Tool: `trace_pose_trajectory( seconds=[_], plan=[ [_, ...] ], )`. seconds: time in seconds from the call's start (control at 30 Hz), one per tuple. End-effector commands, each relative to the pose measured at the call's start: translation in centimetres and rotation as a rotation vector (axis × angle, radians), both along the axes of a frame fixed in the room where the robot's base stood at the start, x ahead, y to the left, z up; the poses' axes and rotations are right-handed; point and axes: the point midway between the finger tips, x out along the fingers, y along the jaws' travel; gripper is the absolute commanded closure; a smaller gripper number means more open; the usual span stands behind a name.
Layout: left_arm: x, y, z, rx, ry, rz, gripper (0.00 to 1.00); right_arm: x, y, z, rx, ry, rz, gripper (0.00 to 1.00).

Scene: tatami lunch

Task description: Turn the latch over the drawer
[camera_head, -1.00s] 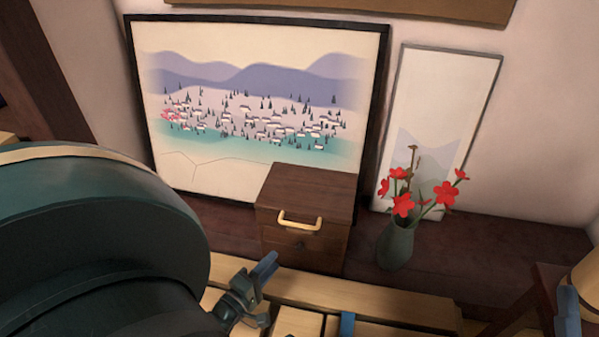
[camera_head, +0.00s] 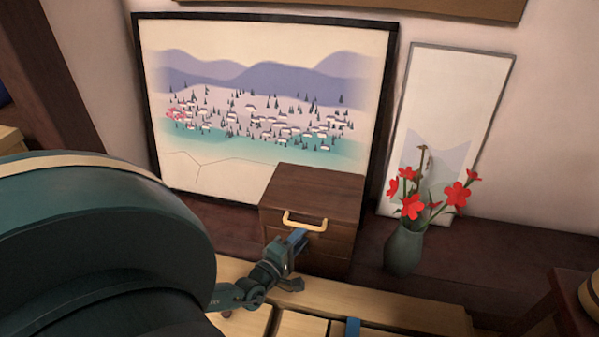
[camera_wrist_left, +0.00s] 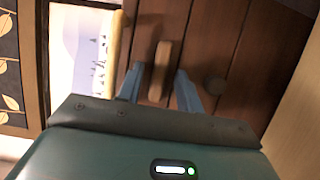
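The small brown wooden drawer box (camera_head: 330,190) stands on the dark shelf, with a pale U-shaped handle (camera_head: 305,222) on its front. In the left wrist view my left gripper (camera_wrist_left: 160,92) is open, one finger on each side of the latch, with small gaps showing. My right gripper is out of view.
A green vase (camera_head: 404,248) with red flowers stands right of the drawer box. A framed landscape picture (camera_head: 262,110) and a narrow panel (camera_head: 450,120) lean on the wall behind. The dark shelf (camera_head: 460,270) has free room right of the vase.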

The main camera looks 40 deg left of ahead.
Motion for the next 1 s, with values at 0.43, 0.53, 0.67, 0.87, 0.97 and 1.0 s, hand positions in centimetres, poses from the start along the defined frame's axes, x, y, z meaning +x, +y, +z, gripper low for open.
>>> trace_pose_trajectory(
  seconds=[0.43,0.53,0.67,0.87,0.97,1.0],
  plan=[
    [-0.04,-0.02,-0.01,0.0,0.0,0.0,1.0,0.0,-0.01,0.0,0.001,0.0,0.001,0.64],
    [-0.04,-0.02,-0.01,0.0,0.0,0.0,1.0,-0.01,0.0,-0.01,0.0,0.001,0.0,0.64],
    [-0.04,-0.02,-0.02,-0.007,-0.004,0.0,1.0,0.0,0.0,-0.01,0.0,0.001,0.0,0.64],
    [0.0,-0.04,-0.05,-0.055,-0.032,-0.001,1.0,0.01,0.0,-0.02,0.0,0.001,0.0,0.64],
    [-0.02,-0.03,-0.14,-0.103,-0.059,-0.001,1.0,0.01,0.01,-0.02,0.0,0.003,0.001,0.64],
    [0.0,-0.03,-0.17,-0.128,-0.072,-0.001,1.0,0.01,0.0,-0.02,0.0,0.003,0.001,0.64]
  ],
)
